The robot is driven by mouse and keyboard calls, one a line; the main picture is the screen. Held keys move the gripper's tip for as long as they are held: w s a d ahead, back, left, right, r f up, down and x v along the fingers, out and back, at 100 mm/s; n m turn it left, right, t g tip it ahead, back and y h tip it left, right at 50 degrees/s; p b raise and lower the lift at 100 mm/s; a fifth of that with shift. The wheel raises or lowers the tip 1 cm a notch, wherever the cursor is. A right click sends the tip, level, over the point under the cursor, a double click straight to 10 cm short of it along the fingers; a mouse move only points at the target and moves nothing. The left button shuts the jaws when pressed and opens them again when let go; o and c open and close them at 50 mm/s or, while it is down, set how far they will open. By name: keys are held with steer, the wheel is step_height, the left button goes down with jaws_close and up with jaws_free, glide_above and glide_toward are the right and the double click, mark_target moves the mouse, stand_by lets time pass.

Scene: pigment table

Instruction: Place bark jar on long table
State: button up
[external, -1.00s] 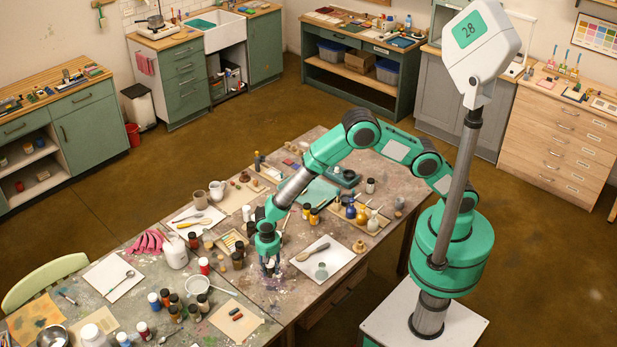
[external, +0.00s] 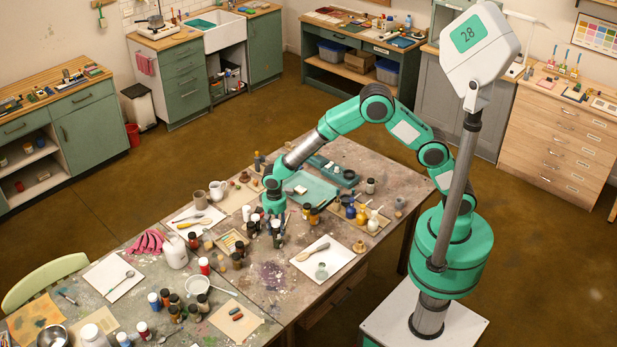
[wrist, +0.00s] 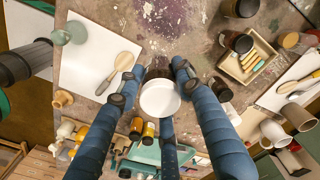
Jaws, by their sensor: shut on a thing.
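My gripper (external: 276,222) is over the long, paint-stained table (external: 262,308). In the wrist view its blue fingers (wrist: 156,82) are shut on a jar with a round white lid (wrist: 160,98), which I take to be the bark jar. Its dark body shows only partly below the lid, and its label is hidden. In the external view the fingers mostly cover the jar. I cannot tell whether its base touches the table.
Dark jars (external: 237,260) stand left of my gripper. Yellow-labelled jars (external: 311,214) stand close on its right.

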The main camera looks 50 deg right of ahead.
steer(key=w+d+m+b, duration=0.1)
steer(key=w+d+m, duration=0.25)
steer(key=d, duration=0.85)
steer(key=w+d+m+b, duration=0.15)
steer(key=w+d, duration=0.25)
steer(key=d, duration=0.7)
steer(key=s+d+m+b, duration=0.15)
steer(key=d+m, duration=0.35)
steer(key=d, duration=1.8)
steer(key=s+d+m+b, duration=0.1)
steer(key=s+d+m, duration=0.2)
steer(key=s+d, duration=0.6)
steer(key=s+d+m+b, duration=0.1)
steer(key=s+d+m, duration=0.3)
steer(key=d, duration=0.8)
steer(key=s+d+m+b, duration=0.1)
steer(key=s+d+m, duration=0.1)
steer(key=s+d, duration=0.75)
step_height(320, 180, down, 12)
steer(key=w+d, duration=0.1)
steer(key=shift+w+r, duration=0.25)
steer(key=shift+w, duration=0.1)
steer(key=shift+d, duration=0.1)
